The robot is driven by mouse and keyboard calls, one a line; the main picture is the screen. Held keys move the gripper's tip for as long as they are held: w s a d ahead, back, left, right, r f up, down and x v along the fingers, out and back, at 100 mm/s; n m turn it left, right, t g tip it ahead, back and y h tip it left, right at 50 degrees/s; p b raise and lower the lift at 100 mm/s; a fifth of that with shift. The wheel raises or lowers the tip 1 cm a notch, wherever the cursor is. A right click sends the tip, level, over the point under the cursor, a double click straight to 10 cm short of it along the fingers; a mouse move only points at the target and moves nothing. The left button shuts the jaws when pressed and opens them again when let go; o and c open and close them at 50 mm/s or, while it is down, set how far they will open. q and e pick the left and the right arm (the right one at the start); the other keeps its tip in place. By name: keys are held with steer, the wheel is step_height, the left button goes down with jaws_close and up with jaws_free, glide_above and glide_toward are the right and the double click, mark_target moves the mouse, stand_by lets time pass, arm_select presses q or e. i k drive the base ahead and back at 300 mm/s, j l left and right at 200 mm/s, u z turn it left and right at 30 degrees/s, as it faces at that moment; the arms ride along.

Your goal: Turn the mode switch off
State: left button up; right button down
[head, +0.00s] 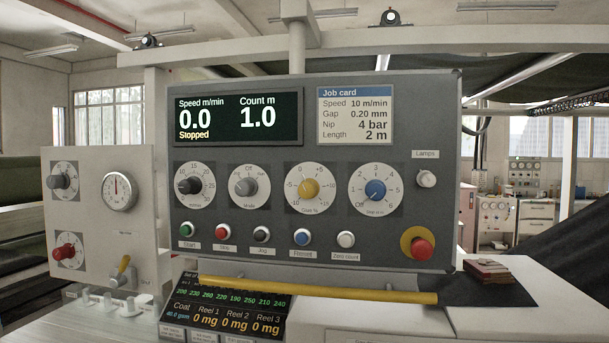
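The mode switch (243,188) is a grey knob on a round white dial labelled Mode, in the upper row of the dark grey control panel (400,250). I cannot tell for certain which one the knob points at. The display (238,117) reads speed 0.0, count 1.0 and "Stopped". Neither gripper is in view, and nothing covers the mode switch.
Beside the mode switch are a black knob (188,186) on the left and a yellow knob (309,189) on the right. Push buttons, including a green one (187,229), line up below. A red emergency button (421,249) sits lower right. A yellow bar (320,289) runs below the panel.

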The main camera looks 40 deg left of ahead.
mark_target(247, 187)
steer(key=k+j+u, duration=0.1)
steer(key=u, duration=1.2)
steer(key=k+j, duration=0.05)
steer(key=j, duration=0.05)
